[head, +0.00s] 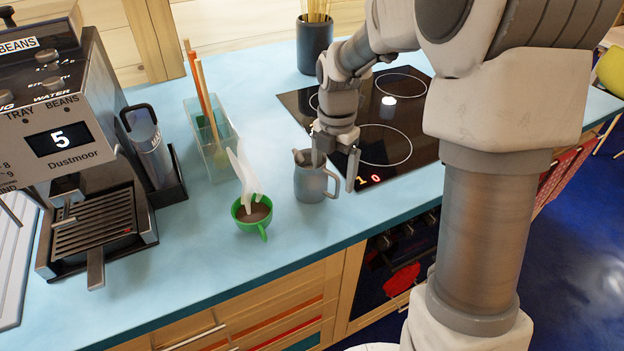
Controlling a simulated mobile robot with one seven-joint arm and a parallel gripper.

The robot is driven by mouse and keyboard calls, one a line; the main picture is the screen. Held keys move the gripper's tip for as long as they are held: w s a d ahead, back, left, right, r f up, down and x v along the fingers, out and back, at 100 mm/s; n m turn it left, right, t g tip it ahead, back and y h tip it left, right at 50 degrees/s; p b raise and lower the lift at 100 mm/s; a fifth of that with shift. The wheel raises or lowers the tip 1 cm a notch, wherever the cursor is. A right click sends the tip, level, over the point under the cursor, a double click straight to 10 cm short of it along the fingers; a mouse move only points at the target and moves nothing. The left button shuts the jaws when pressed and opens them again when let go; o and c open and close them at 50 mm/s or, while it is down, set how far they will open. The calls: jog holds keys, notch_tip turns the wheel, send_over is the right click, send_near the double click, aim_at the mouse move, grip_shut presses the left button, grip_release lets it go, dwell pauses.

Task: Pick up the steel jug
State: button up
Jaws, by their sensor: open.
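The steel jug (308,184), grey with a spout at the left and a handle at the right, stands upright on the light blue counter. My gripper (334,174) is open and points down at it. One finger shows over the jug's mouth, and the other hangs to the right, close by the handle. I cannot tell whether either finger touches the jug. Part of the rim and handle is hidden behind the fingers.
A steaming green cup (248,216) stands just left of the jug. Behind are a clear holder with sticks (214,150) and a black cooktop (415,105). A metal container with black handle (150,152) stands beside the coffee machine (62,150). The front counter strip is clear.

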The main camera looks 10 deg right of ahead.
jog(key=f, duration=0.4)
jog(key=shift+s+a+f+b, duration=0.1)
jog(key=shift+a+f+b, duration=0.1)
jog(key=shift+f+b, duration=0.2)
grip_shut()
